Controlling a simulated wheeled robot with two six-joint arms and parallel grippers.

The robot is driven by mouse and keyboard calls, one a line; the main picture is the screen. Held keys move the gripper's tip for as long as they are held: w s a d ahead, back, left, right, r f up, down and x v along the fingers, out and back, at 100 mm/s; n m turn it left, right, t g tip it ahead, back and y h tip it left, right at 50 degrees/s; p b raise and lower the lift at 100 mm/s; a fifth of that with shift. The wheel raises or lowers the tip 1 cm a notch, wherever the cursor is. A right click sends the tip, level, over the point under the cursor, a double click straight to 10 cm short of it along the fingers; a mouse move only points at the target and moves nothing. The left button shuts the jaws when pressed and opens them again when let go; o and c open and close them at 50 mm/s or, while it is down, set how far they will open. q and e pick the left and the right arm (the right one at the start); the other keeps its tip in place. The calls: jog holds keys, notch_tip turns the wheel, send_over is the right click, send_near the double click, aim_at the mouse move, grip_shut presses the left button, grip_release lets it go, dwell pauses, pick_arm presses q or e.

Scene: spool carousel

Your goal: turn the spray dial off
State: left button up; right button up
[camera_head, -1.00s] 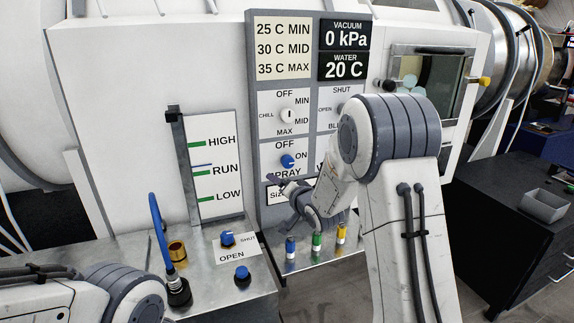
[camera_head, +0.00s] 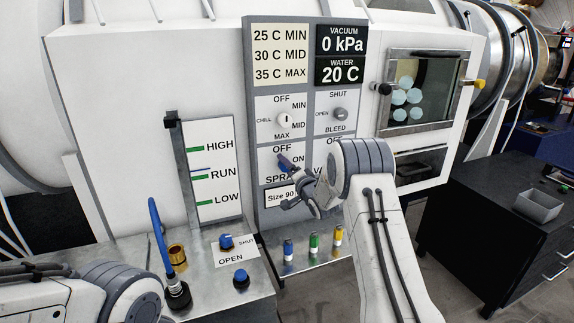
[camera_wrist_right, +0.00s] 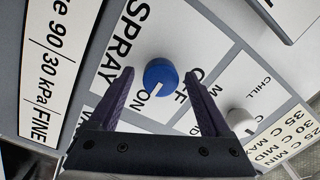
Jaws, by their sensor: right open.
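The spray dial (camera_head: 283,161) is a round blue knob on the grey control panel, between the OFF and ON labels and above SPRAY. The dial also shows in the right wrist view (camera_wrist_right: 160,74), where its white mark points toward ON. My right gripper (camera_head: 287,184) is at the panel in front of the dial and partly covers the SPRAY label. In the right wrist view my right gripper (camera_wrist_right: 158,80) is open, with one finger on each side of the dial. I see gaps between the fingers and the dial. My left gripper is out of view; only my left arm shows at lower left.
The chill dial (camera_head: 284,119) is just above the spray dial, and the bleed dial (camera_head: 339,115) is to its right. Blue, green and yellow small bottles (camera_head: 314,243) stand on the ledge below. Two blue valve knobs (camera_head: 241,278) are on the metal bench.

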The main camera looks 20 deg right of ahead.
jog(key=shift+w, duration=0.35)
grip_shut()
jog(key=n+b, duration=0.3)
jog(key=shift+f+n+b, duration=0.15)
jog(key=shift+n+b, duration=0.15)
jog(key=shift+b, duration=0.1)
jog(key=n+b, duration=0.5)
jog(key=shift+h, duration=0.3)
jog(key=n+b, duration=0.4)
jog(key=shift+g, duration=0.3)
jog(key=shift+a+r+n+h+b, duration=0.1)
jog(key=shift+n+h+b, duration=0.05)
jog(key=shift+n+b, duration=0.95)
jog(key=shift+a+r+n+h+b, duration=0.1)
jog(key=shift+n+h+b, duration=0.05)
jog(key=shift+n+b, duration=0.9)
jog(key=shift+n, duration=0.25)
